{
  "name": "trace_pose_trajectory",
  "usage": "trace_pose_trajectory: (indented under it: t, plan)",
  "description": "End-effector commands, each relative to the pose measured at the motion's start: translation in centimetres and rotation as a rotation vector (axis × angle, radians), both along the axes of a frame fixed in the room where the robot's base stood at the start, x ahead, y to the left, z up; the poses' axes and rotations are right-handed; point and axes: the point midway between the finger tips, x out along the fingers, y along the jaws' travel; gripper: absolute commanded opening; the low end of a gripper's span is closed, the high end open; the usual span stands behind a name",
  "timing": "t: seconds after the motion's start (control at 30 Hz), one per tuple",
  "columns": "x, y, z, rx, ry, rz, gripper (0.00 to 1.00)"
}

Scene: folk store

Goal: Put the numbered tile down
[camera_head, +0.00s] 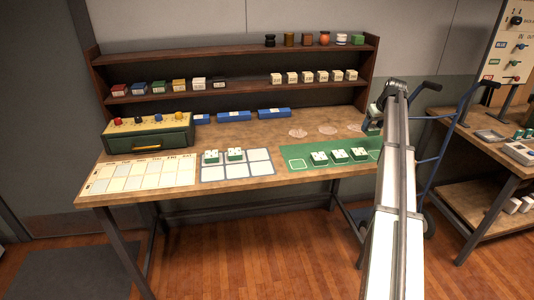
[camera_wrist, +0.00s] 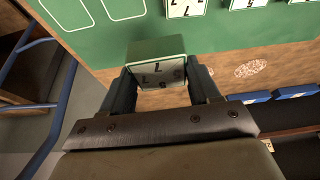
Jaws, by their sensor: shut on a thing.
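My gripper (camera_head: 374,122) is at the back right of the workbench. In the wrist view my gripper (camera_wrist: 160,78) is shut on a numbered tile (camera_wrist: 157,72), a green-sided block with dark figures on its pale face. The held tile appears to be above the bench near the green mat (camera_head: 290,152); its exact height is unclear. Several similar tiles show on the mat, including one at its left (camera_head: 318,158) and one at its middle (camera_head: 339,155). Empty white outlines (camera_wrist: 122,8) show on the mat in the wrist view. My arm hides the mat's right end in the head view.
A blue-lined white grid card (camera_head: 238,172) with two tiles lies left of the mat. Further left are a pale chart (camera_head: 135,174) and a green box with knobs (camera_head: 148,135). Shelves (camera_head: 240,95) with blocks stand behind. A blue hand truck (camera_head: 440,150) stands right.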

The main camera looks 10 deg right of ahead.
Motion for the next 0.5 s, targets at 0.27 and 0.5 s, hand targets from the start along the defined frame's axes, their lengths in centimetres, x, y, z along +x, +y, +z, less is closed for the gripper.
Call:
trace_pose_trajectory:
  t: [0.27, 0.5]
  plan:
    - [5.0, 11.3, 0.2, 0.0, -0.001, 0.131, 0.25]
    - [7.7, 21.4, 0.4, -0.001, -0.001, 0.242, 0.25]
